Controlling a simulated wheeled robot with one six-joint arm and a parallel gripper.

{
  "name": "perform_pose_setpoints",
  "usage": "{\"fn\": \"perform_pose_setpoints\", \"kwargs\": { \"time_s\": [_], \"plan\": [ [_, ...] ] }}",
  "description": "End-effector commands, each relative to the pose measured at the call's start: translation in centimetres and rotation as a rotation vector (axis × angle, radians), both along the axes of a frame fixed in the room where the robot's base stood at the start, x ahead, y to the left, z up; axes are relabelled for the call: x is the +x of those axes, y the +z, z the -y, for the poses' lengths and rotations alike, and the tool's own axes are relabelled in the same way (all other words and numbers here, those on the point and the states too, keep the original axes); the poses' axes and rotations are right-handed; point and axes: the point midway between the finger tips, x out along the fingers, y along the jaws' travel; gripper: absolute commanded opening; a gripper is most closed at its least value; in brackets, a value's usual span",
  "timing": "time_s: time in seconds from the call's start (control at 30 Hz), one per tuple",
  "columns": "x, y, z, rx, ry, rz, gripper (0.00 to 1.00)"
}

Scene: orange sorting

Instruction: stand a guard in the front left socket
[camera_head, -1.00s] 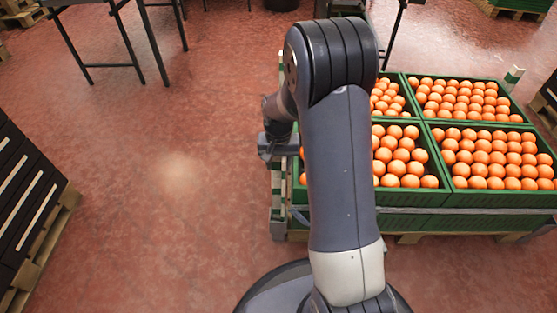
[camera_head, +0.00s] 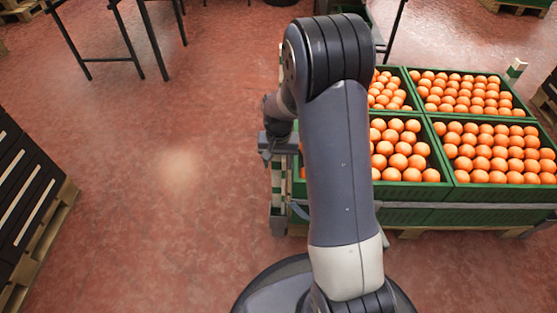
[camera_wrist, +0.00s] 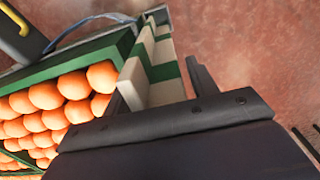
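A green and white striped guard (camera_head: 277,178) stands upright at the front left corner of the orange stack, its foot at a grey bracket (camera_head: 278,222) low on that corner. In the wrist view the guard (camera_wrist: 163,72) runs between my fingers. How deep the guard sits in the socket is not visible.
Green crates (camera_head: 455,196) full of oranges sit on the pallet to the right of the guard. Another striped guard (camera_head: 515,71) stands at the far right corner. Black stacked crates (camera_head: 25,185) are at the left edge. The red floor between is clear.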

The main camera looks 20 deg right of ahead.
Motion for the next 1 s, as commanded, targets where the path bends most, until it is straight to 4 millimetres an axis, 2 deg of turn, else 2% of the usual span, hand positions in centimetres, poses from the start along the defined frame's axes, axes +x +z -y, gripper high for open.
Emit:
{"fn": "perform_pose_setpoints", "kwargs": {
  "time_s": [0.13, 0.33, 0.43, 0.57, 0.8, 1.0],
  "plan": [
    [0.0, 0.0, 0.0, 0.0, 0.0, 0.0, 0.66],
    [0.0, 0.0, 0.0, 0.0, 0.0, 0.0, 0.66],
    [0.0, 0.7, 0.0, 0.0, 0.0, 0.001, 0.66],
    [0.1, 2.8, 0.0, 0.0, 0.0, 0.003, 0.66],
    [0.0, 7.8, 0.0, 0.0, 0.0, 0.002, 0.66],
    [0.0, 10.3, 0.0, 0.0, 0.0, 0.002, 0.66]
  ]
}}
